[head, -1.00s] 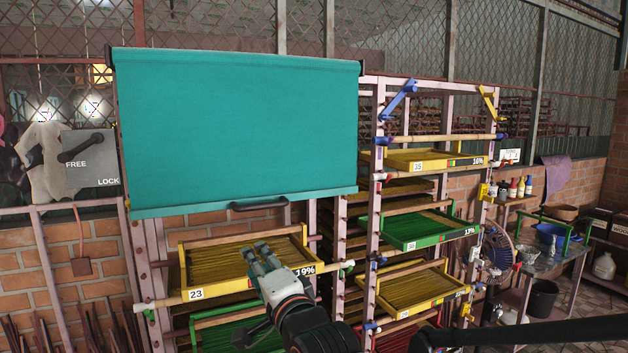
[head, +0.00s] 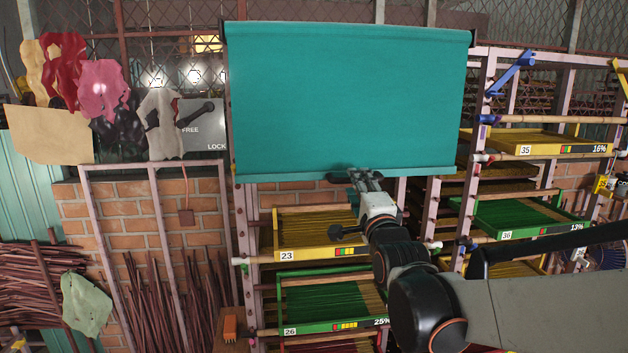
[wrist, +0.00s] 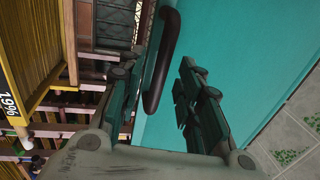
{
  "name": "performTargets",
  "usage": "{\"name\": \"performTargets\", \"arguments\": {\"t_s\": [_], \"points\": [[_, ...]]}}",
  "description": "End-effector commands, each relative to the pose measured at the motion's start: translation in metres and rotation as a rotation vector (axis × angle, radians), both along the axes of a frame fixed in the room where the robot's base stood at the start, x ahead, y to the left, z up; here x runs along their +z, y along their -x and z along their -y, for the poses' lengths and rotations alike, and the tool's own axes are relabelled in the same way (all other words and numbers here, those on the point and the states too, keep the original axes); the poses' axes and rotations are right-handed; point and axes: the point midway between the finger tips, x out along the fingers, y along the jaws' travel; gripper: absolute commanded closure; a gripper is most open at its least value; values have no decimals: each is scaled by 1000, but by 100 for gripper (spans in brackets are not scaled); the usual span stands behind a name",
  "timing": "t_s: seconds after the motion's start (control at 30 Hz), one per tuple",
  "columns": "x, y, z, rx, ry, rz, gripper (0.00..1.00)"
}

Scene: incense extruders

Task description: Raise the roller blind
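The teal roller blind (head: 350,100) hangs lowered over the upper part of a rack. Its dark handle (head: 337,178) is on the bottom bar, partly hidden by my gripper (head: 362,178). In the wrist view, the handle (wrist: 162,65) shows as a dark curved bar in front of the blind (wrist: 225,40). My gripper (wrist: 156,75) is open there, its two fingers apart. The handle appears between the fingers, nearer the left one; I cannot tell whether it touches.
A grey board (head: 205,140) marked FREE and LOCK carries a dark lever (head: 195,115), left of the blind. Below the blind are a yellow tray 23 (head: 285,255) and a green tray 26 (head: 290,330). More trays stand right.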

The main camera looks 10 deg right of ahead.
Motion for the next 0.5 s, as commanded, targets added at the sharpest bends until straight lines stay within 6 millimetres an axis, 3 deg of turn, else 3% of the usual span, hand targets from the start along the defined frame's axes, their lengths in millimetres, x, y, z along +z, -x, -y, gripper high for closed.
{"name": "performTargets", "arguments": {"t_s": [0.2, 0.5], "points": [[4, -23, 0, 0, 0, 0, 67], [5, -27, 0, 0, 0, 0, 67]]}}
